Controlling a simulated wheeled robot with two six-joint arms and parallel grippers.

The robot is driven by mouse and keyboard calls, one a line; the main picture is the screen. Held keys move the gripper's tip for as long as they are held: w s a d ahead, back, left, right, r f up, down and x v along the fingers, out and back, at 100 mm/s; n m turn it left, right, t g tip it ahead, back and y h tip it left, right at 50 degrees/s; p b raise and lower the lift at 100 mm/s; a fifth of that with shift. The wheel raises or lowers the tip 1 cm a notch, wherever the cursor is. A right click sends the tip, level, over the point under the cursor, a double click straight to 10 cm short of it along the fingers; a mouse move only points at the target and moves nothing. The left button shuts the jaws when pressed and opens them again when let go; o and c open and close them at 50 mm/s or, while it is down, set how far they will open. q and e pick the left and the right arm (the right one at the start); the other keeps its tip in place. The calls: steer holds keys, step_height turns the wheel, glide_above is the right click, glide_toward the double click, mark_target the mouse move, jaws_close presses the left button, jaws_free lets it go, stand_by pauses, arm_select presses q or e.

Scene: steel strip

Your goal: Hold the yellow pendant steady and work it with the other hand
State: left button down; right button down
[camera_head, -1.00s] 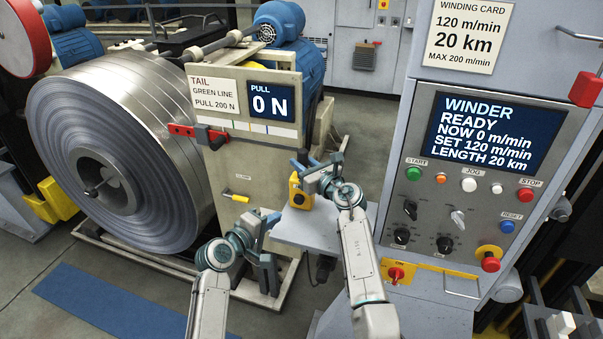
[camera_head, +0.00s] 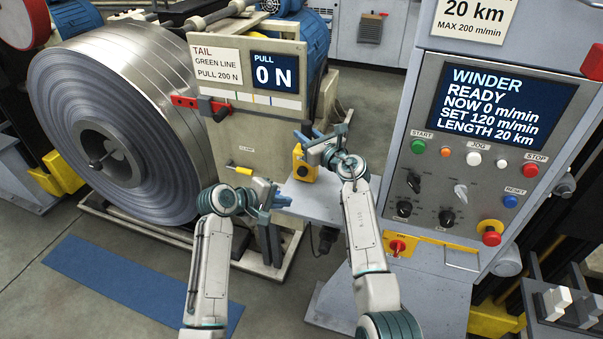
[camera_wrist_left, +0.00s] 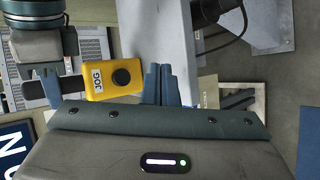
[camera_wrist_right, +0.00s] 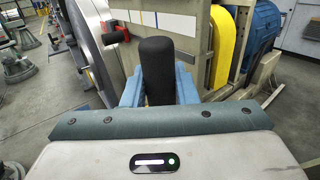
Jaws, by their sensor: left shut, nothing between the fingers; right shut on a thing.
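The yellow pendant (camera_head: 304,168) is upright beside the grey shelf in the head view. In the left wrist view the pendant (camera_wrist_left: 98,82) shows a JOG label and one round black button (camera_wrist_left: 121,77). My right gripper (camera_head: 309,142) is shut on the pendant's upper part. In the right wrist view a black upright part (camera_wrist_right: 158,72) stands between the blue fingers. My left gripper (camera_head: 284,201) is shut and empty, below and left of the pendant. In the left wrist view its fingertips (camera_wrist_left: 158,84) are beside the pendant, apart from it.
The grey shelf (camera_head: 318,203) lies beneath the grippers. The winder panel (camera_head: 465,165) with buttons and knobs stands to the right. The tail stand (camera_head: 245,125), its display reading 0 N, and the steel coil (camera_head: 125,120) stand to the left. A yellow-handled clamp (camera_head: 243,170) is near my left gripper.

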arm_select(q)
glide_toward(304, 176)
steer(key=shift+w+d+f, duration=0.25)
steer(key=shift+d+f, duration=0.35)
steer(key=shift+d, duration=0.05)
steer(key=shift+w+d+f, duration=0.3)
steer(key=shift+d+f, duration=0.3)
steer(key=shift+d, duration=0.05)
steer(key=shift+w+d+f, duration=0.25)
steer(key=shift+d+f, duration=0.3)
steer(key=shift+d, duration=0.1)
arm_select(e)
steer(key=shift+f, duration=0.3)
arm_select(q)
steer(key=shift+w, duration=0.15)
steer(key=shift+w+d, duration=0.15)
steer(key=shift+w, duration=0.15)
steer(key=shift+w+d, duration=0.15)
steer(key=shift+w, duration=0.4)
stand_by(0.9)
stand_by(0.3)
steer(key=shift+s+a, duration=0.3)
steer(key=shift+s, duration=0.65)
